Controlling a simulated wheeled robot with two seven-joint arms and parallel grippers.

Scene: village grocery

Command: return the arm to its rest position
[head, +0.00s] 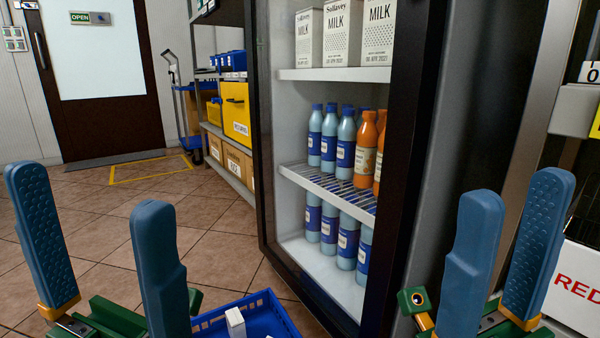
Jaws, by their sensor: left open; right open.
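My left gripper (89,193) is at the lower left, its two blue fingers wide apart and pointing up. It is open with nothing between the fingers; the floor shows through the gap. My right gripper (517,190) is at the lower right, in front of the grey side of the fridge. It is open and empty too, with its fingers upright. Both grippers have green bodies, partly cut off by the bottom edge. The rest of both arms is out of view.
A fridge (455,110) holds milk cartons (341,35), blue-labelled bottles (346,145) and orange bottles (366,148). A blue basket (268,308) with a white item (235,322) sits low between the grippers. Shelving with boxes (236,108) stands behind. Tiled floor (215,222) is clear towards the door (98,120).

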